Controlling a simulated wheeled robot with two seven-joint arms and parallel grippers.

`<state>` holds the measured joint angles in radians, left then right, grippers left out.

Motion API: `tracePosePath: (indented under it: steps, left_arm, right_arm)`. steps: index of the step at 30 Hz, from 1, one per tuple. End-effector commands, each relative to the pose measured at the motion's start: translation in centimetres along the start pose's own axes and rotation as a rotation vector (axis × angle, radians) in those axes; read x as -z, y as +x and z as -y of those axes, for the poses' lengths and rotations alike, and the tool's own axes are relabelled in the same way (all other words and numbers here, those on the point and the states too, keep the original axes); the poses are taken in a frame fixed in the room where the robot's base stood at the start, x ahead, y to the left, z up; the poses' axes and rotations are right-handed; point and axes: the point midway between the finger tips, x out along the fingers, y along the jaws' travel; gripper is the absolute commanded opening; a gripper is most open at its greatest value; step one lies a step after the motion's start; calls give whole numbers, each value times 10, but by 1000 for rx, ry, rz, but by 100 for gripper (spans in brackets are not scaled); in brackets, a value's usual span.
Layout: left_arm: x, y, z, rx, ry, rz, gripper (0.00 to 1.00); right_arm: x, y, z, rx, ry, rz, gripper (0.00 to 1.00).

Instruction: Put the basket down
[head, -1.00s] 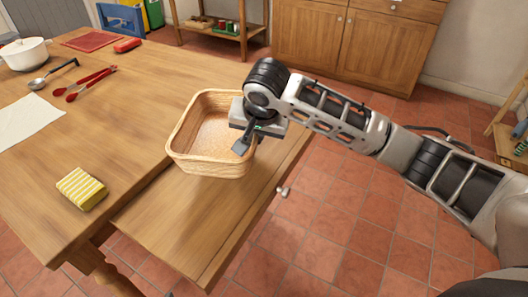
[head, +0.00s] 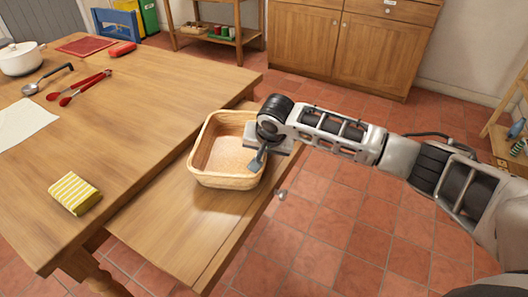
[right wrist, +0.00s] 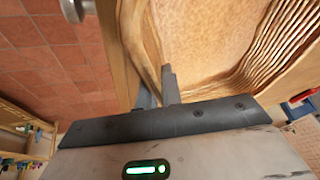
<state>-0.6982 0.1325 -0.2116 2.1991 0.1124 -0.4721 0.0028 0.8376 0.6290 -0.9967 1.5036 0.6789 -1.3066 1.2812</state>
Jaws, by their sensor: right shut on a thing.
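A light wicker basket (head: 224,158) is empty and upright over the lower pull-out board (head: 165,228) at the table's right side. I cannot tell whether its base touches the board. My right gripper (head: 259,160) is shut on the basket's right rim. In the right wrist view the fingers (right wrist: 157,88) pinch the rim, and the woven inside of the basket (right wrist: 210,40) fills the upper right. My left gripper is not in view.
The wooden table (head: 135,120) holds a yellow striped sponge (head: 75,193), red tongs (head: 80,88), a ladle (head: 45,80), a white pot (head: 22,59) and a white cloth (head: 22,124). A knob (head: 282,194) sticks out at the board's right edge. The board's near part is bare.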

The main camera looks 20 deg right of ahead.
Motion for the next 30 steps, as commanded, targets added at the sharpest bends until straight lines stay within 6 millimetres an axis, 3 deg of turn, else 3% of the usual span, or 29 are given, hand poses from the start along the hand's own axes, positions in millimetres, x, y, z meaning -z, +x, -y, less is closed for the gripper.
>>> tracePosePath:
  steps: [3, 6, 17, 20, 30]
  left_arm:
    - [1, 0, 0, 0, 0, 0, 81]
    - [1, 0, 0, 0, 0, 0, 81]
    - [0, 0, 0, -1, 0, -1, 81]
    - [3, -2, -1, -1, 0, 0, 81]
    - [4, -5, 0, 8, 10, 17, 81]
  right_arm:
    - [0, 1, 0, 2, 1, 0, 0]
    - [-1, 2, 0, 0, 0, 0, 29]
    - [1, -2, 0, 1, 0, -1, 29]
    - [1, -15, 1, 2, 1, 0, 29]
    - [1, -87, 1, 2, 1, -1, 29]
